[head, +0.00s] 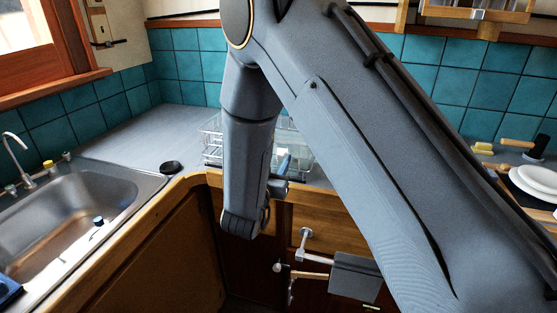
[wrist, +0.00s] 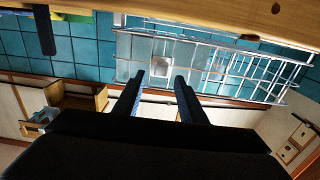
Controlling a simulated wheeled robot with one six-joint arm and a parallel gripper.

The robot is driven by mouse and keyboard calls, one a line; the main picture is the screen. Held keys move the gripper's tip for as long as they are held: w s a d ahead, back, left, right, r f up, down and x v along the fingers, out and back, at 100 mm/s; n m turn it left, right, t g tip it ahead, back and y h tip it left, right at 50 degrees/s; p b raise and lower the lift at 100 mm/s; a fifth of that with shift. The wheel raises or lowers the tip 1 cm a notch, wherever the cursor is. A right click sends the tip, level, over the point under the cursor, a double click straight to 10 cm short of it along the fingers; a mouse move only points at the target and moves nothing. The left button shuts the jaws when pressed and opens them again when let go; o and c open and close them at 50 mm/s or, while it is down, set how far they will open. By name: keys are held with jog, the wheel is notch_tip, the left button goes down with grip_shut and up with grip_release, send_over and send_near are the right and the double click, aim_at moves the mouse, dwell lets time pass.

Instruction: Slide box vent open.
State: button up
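No thing in view is plainly the box vent. Two fittings on the wall could be it, and I cannot tell which. One is a pale panel with a dark latch (head: 101,27) at the upper left, which seems to show upside down in the wrist view (wrist: 300,134). The other is a wooden-framed box with a metal handle (head: 478,14), cut off by the top right edge. My gripper (wrist: 159,78) is open and empty, its two dark fingers apart. It points towards the wire dish rack, away from both fittings. In the head view my arm hides much of it.
The wire dish rack (head: 212,138) stands on the counter (head: 145,135) behind my wrist. A sink with tap (head: 90,200) is at left. White plates (head: 537,181) are at right. Wooden-edged cabinets (head: 160,255) stand below. The left counter is mostly clear.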

jog(key=b+v, duration=0.1)
jog(key=v, duration=0.5)
jog(key=d+f+n+g+y, duration=0.1)
jog(key=d+f+g+y, duration=0.2)
jog(key=d+g+y, duration=0.35)
jog(key=s+d+n+g+h, duration=0.1)
jog(key=s+d+g, duration=0.3)
jog(key=s+d, duration=0.4)
jog(key=s+d+n+g+h, duration=0.1)
jog(key=s+d+g, duration=0.4)
jog(key=s+d, duration=0.4)
jog(key=s+f, duration=0.1)
jog(key=s, duration=0.4)
jog(key=shift+a+g, duration=0.1)
jog(key=shift+g, duration=0.15)
dwell(0.9)
